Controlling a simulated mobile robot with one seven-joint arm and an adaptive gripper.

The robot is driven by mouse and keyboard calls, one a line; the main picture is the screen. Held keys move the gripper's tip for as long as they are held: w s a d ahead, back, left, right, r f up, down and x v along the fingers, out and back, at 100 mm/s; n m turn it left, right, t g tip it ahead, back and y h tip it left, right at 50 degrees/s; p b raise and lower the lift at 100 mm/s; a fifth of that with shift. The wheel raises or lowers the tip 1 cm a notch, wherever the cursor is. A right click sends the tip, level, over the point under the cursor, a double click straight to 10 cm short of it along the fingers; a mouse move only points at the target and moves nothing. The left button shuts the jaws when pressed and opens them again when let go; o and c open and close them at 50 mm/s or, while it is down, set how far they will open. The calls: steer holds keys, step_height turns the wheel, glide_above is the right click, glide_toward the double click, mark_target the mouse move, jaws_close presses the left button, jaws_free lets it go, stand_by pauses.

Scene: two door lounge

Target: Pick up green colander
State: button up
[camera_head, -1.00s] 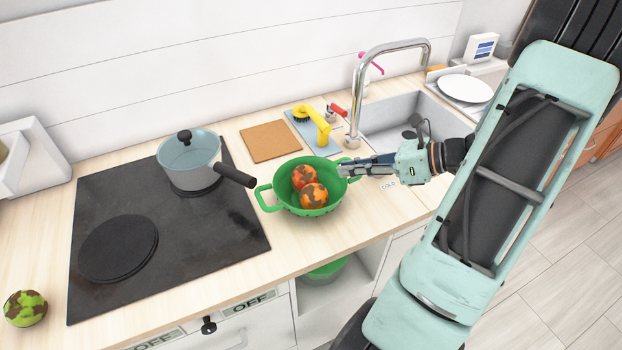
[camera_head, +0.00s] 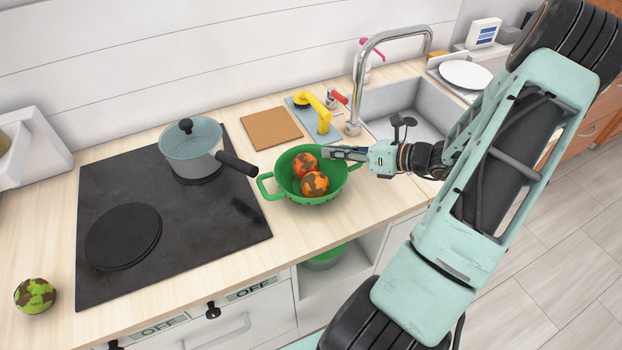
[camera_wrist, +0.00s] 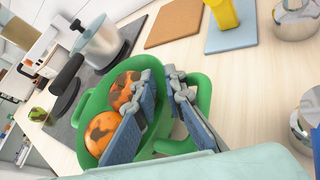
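The green colander (camera_head: 318,195) stands upright on the wooden counter and holds two orange-and-brown mottled balls (camera_head: 314,183). Its left handle is clear; its right handle is partly hidden by my gripper (camera_head: 332,152). In the wrist view, the colander (camera_wrist: 88,118) fills the middle, with both balls (camera_wrist: 103,131) in it. My gripper (camera_wrist: 160,80) has its two blue-grey fingers apart at the colander's handle side. One finger is over the bowl and the other over the handle. Whether they touch the colander is unclear.
A pot (camera_head: 190,150) with a long black handle stands on the black cooktop (camera_head: 215,225) to the left. A brown board (camera_head: 271,128), a yellow brush (camera_head: 318,110) and the sink faucet (camera_head: 358,85) are behind. A green mottled ball (camera_head: 35,295) lies far left.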

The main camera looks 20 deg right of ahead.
steer(key=shift+w+a+f, duration=0.2)
steer(key=shift+w+a, duration=0.2)
steer(key=shift+w, duration=0.15)
steer(key=shift+c, duration=0.7)
jaws_close()
steer(key=shift+r, duration=0.1)
